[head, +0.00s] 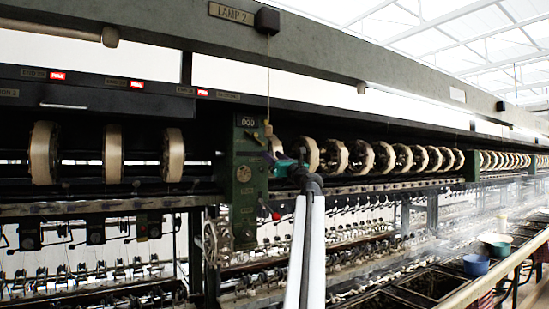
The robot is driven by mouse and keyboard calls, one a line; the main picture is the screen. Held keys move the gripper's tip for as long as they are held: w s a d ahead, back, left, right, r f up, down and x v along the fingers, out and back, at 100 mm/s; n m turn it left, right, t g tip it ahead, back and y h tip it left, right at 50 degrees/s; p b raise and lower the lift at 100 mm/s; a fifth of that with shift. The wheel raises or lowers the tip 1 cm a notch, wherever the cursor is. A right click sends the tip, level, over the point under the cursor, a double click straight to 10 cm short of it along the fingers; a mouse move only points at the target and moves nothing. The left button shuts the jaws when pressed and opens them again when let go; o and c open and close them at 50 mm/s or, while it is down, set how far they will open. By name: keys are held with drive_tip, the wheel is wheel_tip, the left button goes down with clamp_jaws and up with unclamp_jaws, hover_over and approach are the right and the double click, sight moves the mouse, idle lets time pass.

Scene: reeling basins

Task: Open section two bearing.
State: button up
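A green machine post (247,185) stands left of the middle of the head view, with a small plate near its top. No part is clearly readable as the section two bearing; small fittings show on the post's front and right side. My arm rises from the bottom middle. My gripper (280,166) is at the right side of the post, at the height of the reel shaft. It is small and dark there, and I cannot tell whether its fingers are open or touching anything. The spot just behind it is hidden.
Pale reels (114,154) line the shaft on both sides of the post. Basins run along the lower right, with a blue bowl (476,265) and a green bowl (495,243).

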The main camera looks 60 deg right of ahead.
drive_tip(key=b+v, duration=0.3)
drive_tip(key=v, duration=1.1)
drive_tip(key=shift+b, duration=0.35)
drive_tip(key=shift+d, duration=0.1)
